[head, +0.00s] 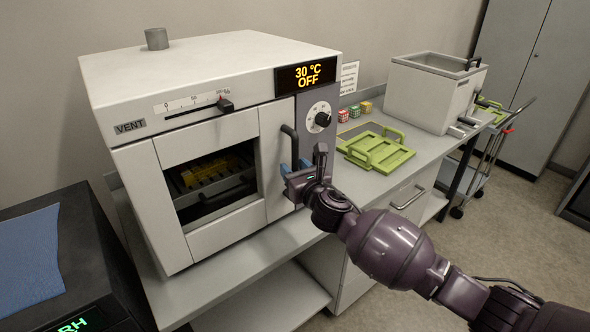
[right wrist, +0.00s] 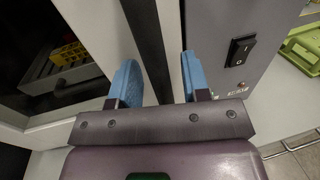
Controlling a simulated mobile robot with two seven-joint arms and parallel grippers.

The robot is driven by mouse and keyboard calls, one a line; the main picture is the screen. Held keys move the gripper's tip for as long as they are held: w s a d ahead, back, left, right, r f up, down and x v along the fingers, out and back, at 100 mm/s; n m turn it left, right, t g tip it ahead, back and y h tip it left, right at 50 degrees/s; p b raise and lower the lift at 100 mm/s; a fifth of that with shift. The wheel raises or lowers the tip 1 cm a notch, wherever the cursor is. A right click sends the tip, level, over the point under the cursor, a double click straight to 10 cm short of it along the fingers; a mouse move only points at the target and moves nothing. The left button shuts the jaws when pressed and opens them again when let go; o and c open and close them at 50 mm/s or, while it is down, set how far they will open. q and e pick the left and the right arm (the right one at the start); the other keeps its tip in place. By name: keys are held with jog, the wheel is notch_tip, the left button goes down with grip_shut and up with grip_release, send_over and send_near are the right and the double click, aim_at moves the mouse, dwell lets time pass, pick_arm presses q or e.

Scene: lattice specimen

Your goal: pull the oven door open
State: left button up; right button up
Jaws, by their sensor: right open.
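The white oven (head: 200,70) stands on the bench, and its door (head: 203,230) is shut, with a dark window (head: 215,182) showing a yellow item inside. The black vertical door handle (head: 291,147) is at the door's right side. My right gripper (head: 294,168) is at the handle's lower part. In the right wrist view its two blue fingers (right wrist: 160,85) are open, and the black handle (right wrist: 148,45) runs between them, with space on both sides. My left gripper is not in view.
A dark box with a blue cloth (head: 28,258) is at the left.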

grip_shut()
dwell(0.3)
jog(key=shift+s, duration=0.1)
